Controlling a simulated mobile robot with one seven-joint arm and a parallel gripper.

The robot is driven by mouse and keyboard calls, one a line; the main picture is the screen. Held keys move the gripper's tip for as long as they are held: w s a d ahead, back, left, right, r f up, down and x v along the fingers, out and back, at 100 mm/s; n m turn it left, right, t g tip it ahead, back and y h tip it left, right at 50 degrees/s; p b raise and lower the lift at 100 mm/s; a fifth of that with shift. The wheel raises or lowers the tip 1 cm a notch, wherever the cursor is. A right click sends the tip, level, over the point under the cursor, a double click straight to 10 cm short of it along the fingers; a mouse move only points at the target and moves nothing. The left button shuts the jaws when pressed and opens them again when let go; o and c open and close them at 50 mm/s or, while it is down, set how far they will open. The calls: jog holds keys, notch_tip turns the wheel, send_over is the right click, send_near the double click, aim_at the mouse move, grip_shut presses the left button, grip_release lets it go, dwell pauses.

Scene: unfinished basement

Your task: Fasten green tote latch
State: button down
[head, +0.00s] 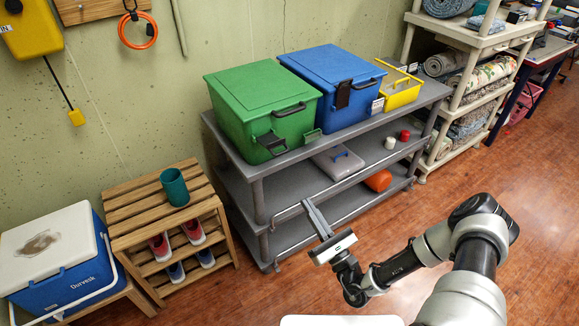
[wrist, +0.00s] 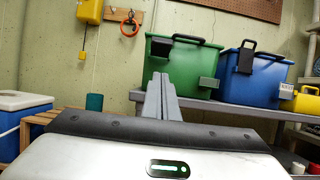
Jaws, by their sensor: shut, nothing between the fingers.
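The green tote (head: 262,95) stands at the left end of the grey shelf unit's top, with its lid lying on it. Its dark latch (head: 271,143) is on the front, left of the black handle (head: 289,110), and appears to stick outward from the wall. The tote also shows in the wrist view (wrist: 183,70), with the latch (wrist: 160,48) above my fingertips. My gripper (head: 308,204) is shut and empty, in front of the shelf unit and below the tote, apart from it. Its fingers point toward the tote in the wrist view (wrist: 161,82).
A blue tote (head: 330,75) stands to the right, its dark latch (head: 342,95) lying upright against its front. A yellow bin (head: 400,90) is beyond it. The grey shelf unit (head: 264,190) has a front rail near my gripper. A wooden rack (head: 150,195) and a cooler (head: 60,265) stand left.

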jog(key=s+r+x, duration=0.1)
jog(key=r+x, duration=0.1)
jog(key=x, duration=1.1)
jog(key=shift+d+r, duration=0.25)
jog(key=shift+d, duration=0.05)
jog(key=shift+d+r+p, duration=0.1)
jog(key=shift+r+p, duration=0.05)
jog(key=shift+p, duration=0.3)
